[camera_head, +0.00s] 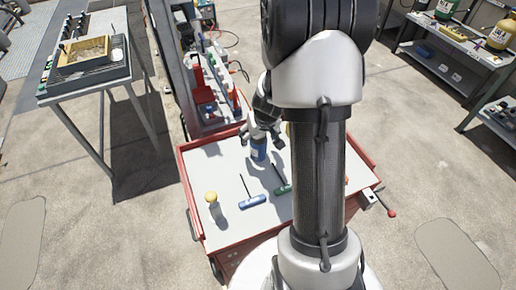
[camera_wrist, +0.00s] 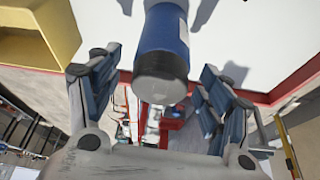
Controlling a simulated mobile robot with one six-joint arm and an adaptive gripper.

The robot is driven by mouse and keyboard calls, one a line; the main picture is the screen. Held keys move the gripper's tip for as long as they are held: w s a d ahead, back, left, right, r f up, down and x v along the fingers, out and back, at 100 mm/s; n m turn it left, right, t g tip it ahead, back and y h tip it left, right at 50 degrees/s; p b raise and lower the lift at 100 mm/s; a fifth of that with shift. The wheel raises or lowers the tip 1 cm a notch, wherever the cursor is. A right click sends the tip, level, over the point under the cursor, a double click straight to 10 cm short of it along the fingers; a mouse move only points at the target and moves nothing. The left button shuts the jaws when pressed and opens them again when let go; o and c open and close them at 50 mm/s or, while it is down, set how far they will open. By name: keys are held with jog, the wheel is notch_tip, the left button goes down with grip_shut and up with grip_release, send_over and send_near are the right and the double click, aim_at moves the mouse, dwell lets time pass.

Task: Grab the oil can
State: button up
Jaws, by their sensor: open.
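A blue can (camera_head: 259,151) with a grey end stands on the white top of the red cart (camera_head: 226,176); it looks like the oil can, though no label can be read. My gripper (camera_head: 263,140) is open at the can, with its fingers to either side of it in the head view. In the wrist view the blue can (camera_wrist: 166,36) shows large between the two spread fingers of my gripper (camera_wrist: 160,66). I cannot tell whether any finger touches it. My arm hides part of the cart top.
On the cart top lie a blue-handled tool (camera_head: 252,202) and a green-handled tool (camera_head: 283,189), near a yellow-capped bottle (camera_head: 214,207). A yellow container (camera_wrist: 38,35) is beside the can in the wrist view. A red-rimmed rack (camera_head: 205,100) stands behind the cart.

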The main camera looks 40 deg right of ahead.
jog(key=b+x, duration=0.1)
jog(key=x, duration=0.2)
jog(key=b+x, duration=0.1)
jog(key=x, duration=0.1)
jog(key=shift+s+f+b, duration=0.1)
jog(key=shift+s+b, duration=0.2)
jog(key=shift+b, duration=0.05)
jog(key=shift+w+f, duration=0.2)
jog(key=shift+f, duration=0.1)
jog(key=shift+c, duration=0.6)
jog(key=c, duration=1.2)
jog(key=shift+r, duration=0.1)
jog(key=shift+c, duration=0.2)
